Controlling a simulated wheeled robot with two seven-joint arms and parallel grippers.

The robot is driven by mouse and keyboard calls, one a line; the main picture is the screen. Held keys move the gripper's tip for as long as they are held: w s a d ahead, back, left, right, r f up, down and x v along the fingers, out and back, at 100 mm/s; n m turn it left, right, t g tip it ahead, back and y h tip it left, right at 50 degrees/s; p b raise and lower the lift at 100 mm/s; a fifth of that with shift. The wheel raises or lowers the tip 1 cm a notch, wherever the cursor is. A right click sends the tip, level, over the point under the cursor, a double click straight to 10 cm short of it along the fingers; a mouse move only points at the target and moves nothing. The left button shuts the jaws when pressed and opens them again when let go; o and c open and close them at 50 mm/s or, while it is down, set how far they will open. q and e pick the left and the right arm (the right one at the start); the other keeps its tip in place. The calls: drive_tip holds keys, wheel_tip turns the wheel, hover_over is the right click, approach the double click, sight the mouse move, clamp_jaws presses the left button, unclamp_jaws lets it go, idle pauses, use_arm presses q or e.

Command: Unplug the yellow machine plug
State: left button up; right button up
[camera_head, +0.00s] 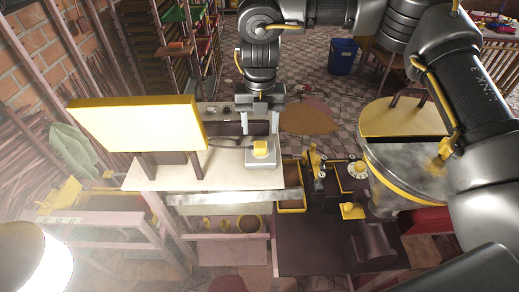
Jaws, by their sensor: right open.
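A small yellow plug (260,147) sits on a pale grey socket block (255,161) on the pale tabletop. A dark cable (228,146) runs left from near the plug. My right gripper (260,131) hangs above the plug, pointing down. Its two fingers are spread, one to each side of the plug in the picture. Its fingertips look close to the plug's height, but I cannot tell whether they touch it. My left gripper is not in view.
A yellow panel on legs (137,123) stands on the table (150,179) left of the plug. To the right are a machine with yellow parts (352,210) and a round metal drum (405,172). A bright lamp (36,262) is at lower left. A blue bin (342,56) stands behind.

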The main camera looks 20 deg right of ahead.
sight(260, 144)
drive_tip(key=shift+s+f+b, duration=0.15)
drive_tip(key=shift+f+b, duration=0.3)
drive_tip(key=shift+f, duration=0.15)
drive_tip(key=shift+s+f+b, duration=0.15)
drive_tip(key=shift+f+b, duration=0.25)
drive_tip(key=shift+f, duration=0.2)
wheel_tip(260, 144, down, 3)
drive_tip(key=shift+w+f+b, duration=0.1)
drive_tip(key=shift+w+b, duration=0.05)
drive_tip(key=shift+b, duration=0.75)
drive_tip(key=shift+f, duration=0.55)
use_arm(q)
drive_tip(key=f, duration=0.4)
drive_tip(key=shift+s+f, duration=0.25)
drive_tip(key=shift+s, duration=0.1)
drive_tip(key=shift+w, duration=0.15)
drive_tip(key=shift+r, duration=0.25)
use_arm(e)
drive_tip(key=shift+c, duration=0.2)
clamp_jaws()
drive_tip(key=shift+r, duration=0.1)
